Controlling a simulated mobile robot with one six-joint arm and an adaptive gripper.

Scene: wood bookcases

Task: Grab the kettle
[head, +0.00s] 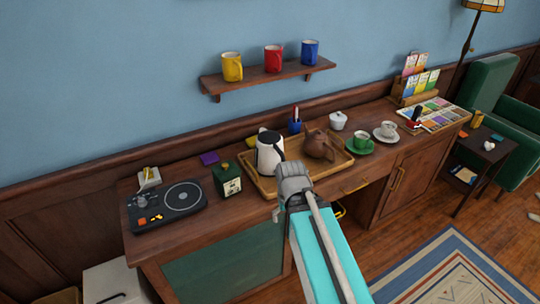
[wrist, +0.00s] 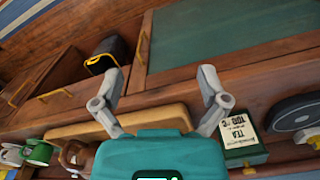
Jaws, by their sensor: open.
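The white kettle (head: 266,156) with a dark handle and lid stands upright on the wooden tray (head: 262,189) on the desk. My gripper (head: 292,172) is just right of the kettle in the head view, over the tray's front area, and covers part of the tray. In the wrist view my gripper (wrist: 162,76) has its two fingers spread wide with nothing between them. The tray's edge (wrist: 160,116) shows beyond the fingers there. The kettle cannot be made out in the wrist view.
A brown teapot (head: 317,145) shares the tray, right of the kettle. A dark green tea box (head: 227,179) and a turntable (head: 166,207) stand to the left. A green cup (head: 360,143) and a white cup (head: 387,131) are to the right. A mug shelf (head: 268,76) hangs above.

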